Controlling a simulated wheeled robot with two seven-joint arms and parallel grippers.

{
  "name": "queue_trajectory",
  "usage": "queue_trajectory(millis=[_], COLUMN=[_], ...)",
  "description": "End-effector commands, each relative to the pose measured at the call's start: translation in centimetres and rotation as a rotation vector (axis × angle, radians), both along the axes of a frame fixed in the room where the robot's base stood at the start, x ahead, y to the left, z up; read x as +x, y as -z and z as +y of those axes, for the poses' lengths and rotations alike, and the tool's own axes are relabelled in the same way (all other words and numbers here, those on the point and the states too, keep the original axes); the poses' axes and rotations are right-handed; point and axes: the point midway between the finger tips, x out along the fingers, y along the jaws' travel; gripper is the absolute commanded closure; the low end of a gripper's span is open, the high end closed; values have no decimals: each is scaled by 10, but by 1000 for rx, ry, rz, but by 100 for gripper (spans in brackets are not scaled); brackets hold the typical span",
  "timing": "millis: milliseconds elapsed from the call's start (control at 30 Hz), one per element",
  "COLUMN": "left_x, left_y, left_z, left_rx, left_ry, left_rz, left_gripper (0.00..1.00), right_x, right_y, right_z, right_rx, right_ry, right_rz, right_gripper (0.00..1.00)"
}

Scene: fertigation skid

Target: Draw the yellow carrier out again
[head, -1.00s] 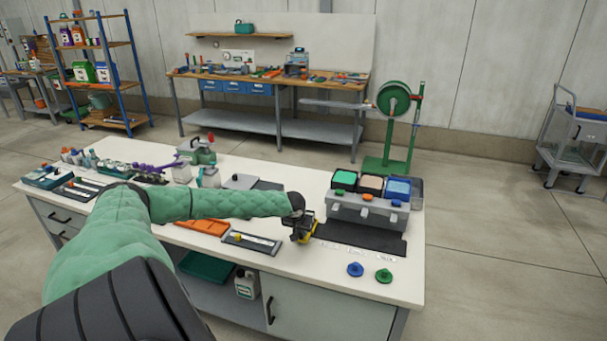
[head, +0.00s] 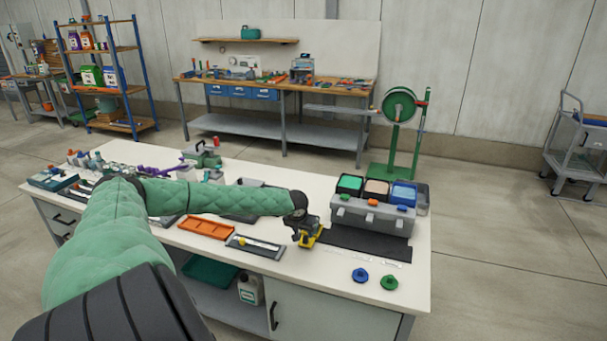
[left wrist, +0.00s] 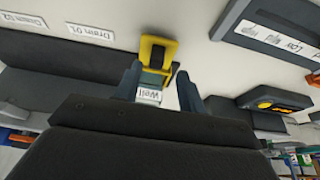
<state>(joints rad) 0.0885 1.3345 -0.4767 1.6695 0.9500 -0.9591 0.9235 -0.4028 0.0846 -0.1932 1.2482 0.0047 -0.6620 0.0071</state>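The yellow carrier (head: 312,238) is at the tip of my left gripper (head: 304,236), above the white bench top, left of the grey case. In the left wrist view the yellow carrier (left wrist: 158,50) sits at the ends of the two fingers of my left gripper (left wrist: 160,84), which lie against either side of it. A small teal part and a white tag reading "Well" show between the fingers. My wrist hides part of the carrier in the head view. My right gripper is in neither view.
The grey case (head: 370,217) with green, tan and blue tops stands behind the black mat (head: 362,243). A dark tray (head: 256,246) and an orange tray (head: 207,228) lie to the left. Blue (head: 360,275) and green (head: 389,282) knobs lie in front on clear bench.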

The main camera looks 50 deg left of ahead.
Motion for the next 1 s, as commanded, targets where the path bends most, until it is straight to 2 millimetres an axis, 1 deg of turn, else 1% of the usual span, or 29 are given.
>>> queue_trajectory(millis=[200, 433, 600, 1000], left_x=[-10, -15, -16, -17], left_y=[-22, -39, -43, -44], left_z=[-4, -6, -8, -8], left_rx=[3, 3, 0, 0], left_ry=[1, -1, -1, -1], left_rz=[2, 1, 1, 1], left_gripper=[60, 60, 60, 60], right_x=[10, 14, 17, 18], right_y=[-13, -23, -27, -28], right_z=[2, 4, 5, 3], right_rx=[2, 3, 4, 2], right_ry=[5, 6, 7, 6], right_rz=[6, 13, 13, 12], right_gripper=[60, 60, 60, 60])
